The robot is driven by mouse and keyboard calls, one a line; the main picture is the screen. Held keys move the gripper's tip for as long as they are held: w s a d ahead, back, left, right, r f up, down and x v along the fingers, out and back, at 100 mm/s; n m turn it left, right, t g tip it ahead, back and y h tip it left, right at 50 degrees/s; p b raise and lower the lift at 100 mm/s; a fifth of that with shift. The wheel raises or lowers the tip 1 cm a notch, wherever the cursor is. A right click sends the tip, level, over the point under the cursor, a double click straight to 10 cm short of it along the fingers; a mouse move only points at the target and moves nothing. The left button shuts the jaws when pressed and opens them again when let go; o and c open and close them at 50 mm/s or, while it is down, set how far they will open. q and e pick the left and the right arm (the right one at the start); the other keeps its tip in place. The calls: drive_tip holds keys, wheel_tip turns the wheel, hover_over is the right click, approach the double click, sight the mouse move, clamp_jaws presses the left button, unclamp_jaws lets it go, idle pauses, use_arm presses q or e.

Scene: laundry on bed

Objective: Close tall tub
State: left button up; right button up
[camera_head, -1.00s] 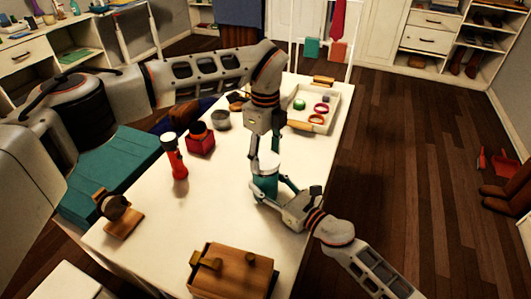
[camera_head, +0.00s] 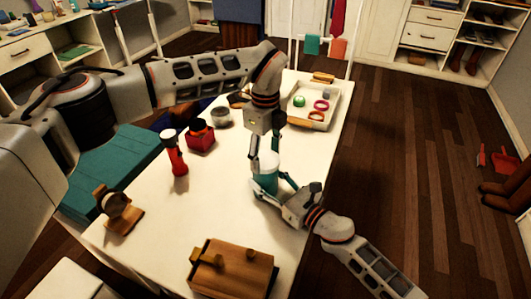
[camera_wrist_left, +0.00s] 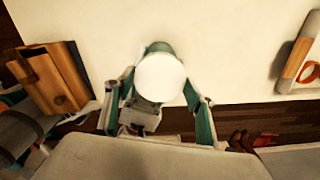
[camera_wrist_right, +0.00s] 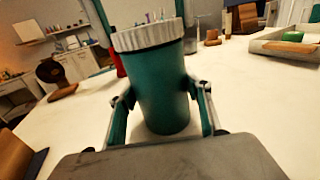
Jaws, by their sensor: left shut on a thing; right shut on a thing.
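The tall tub (camera_head: 266,183) is a teal cylinder standing upright near the right edge of the white table. Its white ribbed lid (camera_wrist_right: 148,36) is on its top; whether it is fully seated, I cannot tell. My left gripper (camera_head: 265,155) reaches down from above and is shut on the lid, which shows as a white disc in the left wrist view (camera_wrist_left: 160,78). My right gripper (camera_head: 271,190) comes from the front right and is shut around the teal body, seen between its fingers in the right wrist view (camera_wrist_right: 162,105).
A white tray (camera_head: 318,122) with small rings and a green item lies behind the tub. A red flashlight (camera_head: 176,158), a red jar (camera_head: 200,138) and a grey bowl (camera_head: 221,118) stand left. A wooden box (camera_head: 232,275) is in front. The table's middle left is clear.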

use_arm(q)
drive_tip(key=m, duration=0.8)
drive_tip(key=shift+m, duration=0.4)
drive_tip(key=m, duration=0.3)
drive_tip(key=shift+m, duration=0.3)
drive_tip(key=m, duration=0.5)
drive_tip(key=shift+m, duration=0.3)
drive_tip(key=m, duration=0.8)
drive_tip(key=shift+m, duration=0.4)
drive_tip(key=m, duration=0.3)
drive_tip(key=shift+m, duration=0.3)
drive_tip(key=m, duration=0.5)
drive_tip(key=shift+f, duration=0.1)
drive_tip(key=o, duration=0.7)
